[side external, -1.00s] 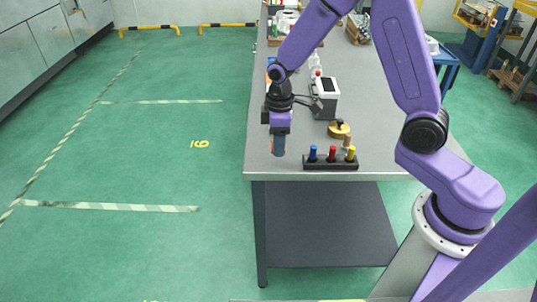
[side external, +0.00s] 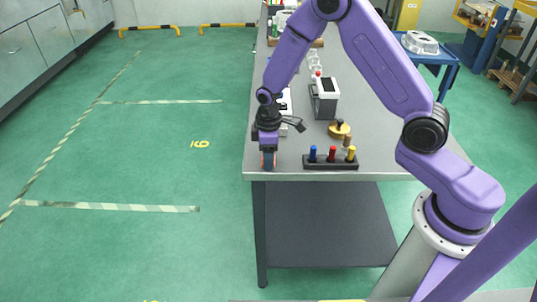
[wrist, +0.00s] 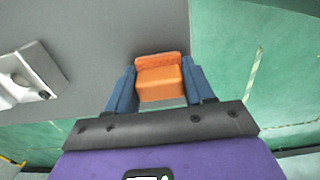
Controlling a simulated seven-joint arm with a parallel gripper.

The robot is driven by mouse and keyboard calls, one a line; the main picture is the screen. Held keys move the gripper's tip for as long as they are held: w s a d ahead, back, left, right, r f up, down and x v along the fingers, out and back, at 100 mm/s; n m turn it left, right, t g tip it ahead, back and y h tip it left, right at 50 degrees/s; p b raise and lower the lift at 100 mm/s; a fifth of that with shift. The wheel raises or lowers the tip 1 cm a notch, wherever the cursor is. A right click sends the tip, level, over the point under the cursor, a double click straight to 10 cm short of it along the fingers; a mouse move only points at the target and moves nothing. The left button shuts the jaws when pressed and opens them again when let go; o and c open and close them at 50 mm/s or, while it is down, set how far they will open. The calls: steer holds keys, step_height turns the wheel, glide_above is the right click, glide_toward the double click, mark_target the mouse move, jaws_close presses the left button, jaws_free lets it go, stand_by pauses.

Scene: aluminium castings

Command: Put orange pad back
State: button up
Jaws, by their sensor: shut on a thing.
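The orange pad (wrist: 159,78) is a small block with a raised back edge. In the wrist view it sits between the two blue fingers of my gripper (wrist: 160,88), which are shut on it. In the side view my gripper (side external: 268,163) points down at the near left corner of the grey table (side external: 385,150). I cannot tell whether the pad touches the tabletop. No empty place for the pad is clear in these frames.
A black rack (side external: 331,166) with blue, red and yellow handles lies right of my gripper. Behind it are a brass-coloured round part (side external: 340,129) and a grey box device (side external: 324,97). A pale metal part (wrist: 30,75) shows left in the wrist view. The table's edge is close.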

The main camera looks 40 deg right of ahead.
steer(key=shift+f, duration=0.15)
steer(key=o, duration=1)
step_height(320, 180, up, 12)
steer(key=shift+r, duration=0.2)
steer(key=s+a+r+n, duration=0.1)
steer(key=s+a+r, duration=0.15)
steer(key=s, duration=0.55)
steer(key=s+a+r+n, duration=0.1)
steer(key=s+r, duration=0.2)
steer(key=s, duration=0.4)
steer(key=s+d, duration=0.2)
steer(key=s, duration=0.6)
steer(key=s+d+r+n, duration=0.1)
steer(key=s+d, duration=0.1)
steer(key=s, duration=0.5)
steer(key=shift+s+n, duration=0.3)
steer(key=shift+s, duration=0.05)
